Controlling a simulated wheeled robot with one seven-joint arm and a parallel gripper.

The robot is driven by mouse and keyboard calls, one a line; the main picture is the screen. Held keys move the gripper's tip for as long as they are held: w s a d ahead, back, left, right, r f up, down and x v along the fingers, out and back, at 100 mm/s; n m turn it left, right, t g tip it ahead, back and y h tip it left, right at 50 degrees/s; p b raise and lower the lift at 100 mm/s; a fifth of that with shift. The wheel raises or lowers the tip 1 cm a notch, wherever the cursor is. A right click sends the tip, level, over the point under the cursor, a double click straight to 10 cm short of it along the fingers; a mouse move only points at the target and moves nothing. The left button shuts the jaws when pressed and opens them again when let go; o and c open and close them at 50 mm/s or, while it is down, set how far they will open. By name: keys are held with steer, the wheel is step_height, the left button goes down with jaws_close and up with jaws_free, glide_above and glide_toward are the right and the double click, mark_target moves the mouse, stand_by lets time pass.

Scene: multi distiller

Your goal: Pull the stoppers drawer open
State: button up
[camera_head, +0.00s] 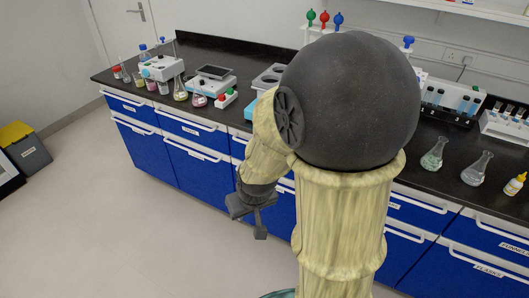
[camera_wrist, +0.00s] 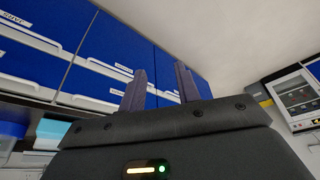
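A row of blue drawers (camera_head: 198,131) with white handles and small labels runs under the black bench top, and all that show look shut. I cannot read which one is labelled stoppers; part of the row is hidden behind my arm. My gripper (camera_head: 249,220) hangs in front of the blue fronts, left of my arm's column, holding nothing visible. In the wrist view its two fingers (camera_wrist: 160,72) stand apart, with blue fronts (camera_wrist: 122,42) and white handles behind them. The fingers do not visibly hold a handle.
The black bench top (camera_head: 440,157) carries flasks (camera_head: 471,171), a balance (camera_head: 161,68), racks and bottles. A bin with a yellow lid (camera_head: 14,132) stands at far left. The pale floor (camera_head: 120,230) in front of the left drawers is clear.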

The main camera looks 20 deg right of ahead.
steer(key=w+d+f+n+t+h+b, duration=0.5)
steer(key=w+f+n+t, duration=0.1)
steer(key=w, duration=0.4)
steer(key=w+d+f+n+t+h+b, duration=0.4)
steer(key=w+d+f+n+t+b, duration=0.2)
steer(key=w+f, duration=0.3)
step_height(320, 180, down, 2)
steer(key=shift+w+d+f+n+t+h, duration=0.2)
steer(key=shift+w+f+n+t+h, duration=0.15)
steer(key=shift+t, duration=0.55)
steer(key=shift+r, duration=0.1)
steer(key=b+x, duration=0.1)
steer(key=x, duration=1.6)
steer(key=shift+w+d, duration=0.15)
steer(key=shift+w, duration=0.05)
